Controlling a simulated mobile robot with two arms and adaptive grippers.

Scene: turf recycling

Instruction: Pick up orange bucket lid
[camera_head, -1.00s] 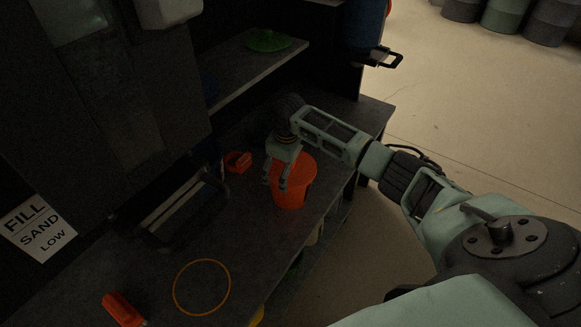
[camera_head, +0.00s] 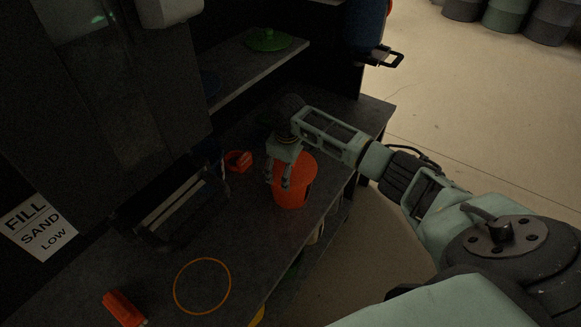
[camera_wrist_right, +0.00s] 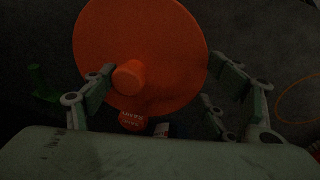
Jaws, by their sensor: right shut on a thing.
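Exact contact is too dark to tell. My left gripper is not in view.
An orange ring (camera_head: 176,288) lies flat on the bench. A small orange-red object (camera_head: 238,161) sits left of the bucket, and another (camera_head: 122,309) lies at the near left. A dark framed tray (camera_head: 180,205) stands behind. A green lid (camera_head: 268,41) rests on the upper shelf (camera_head: 250,70).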

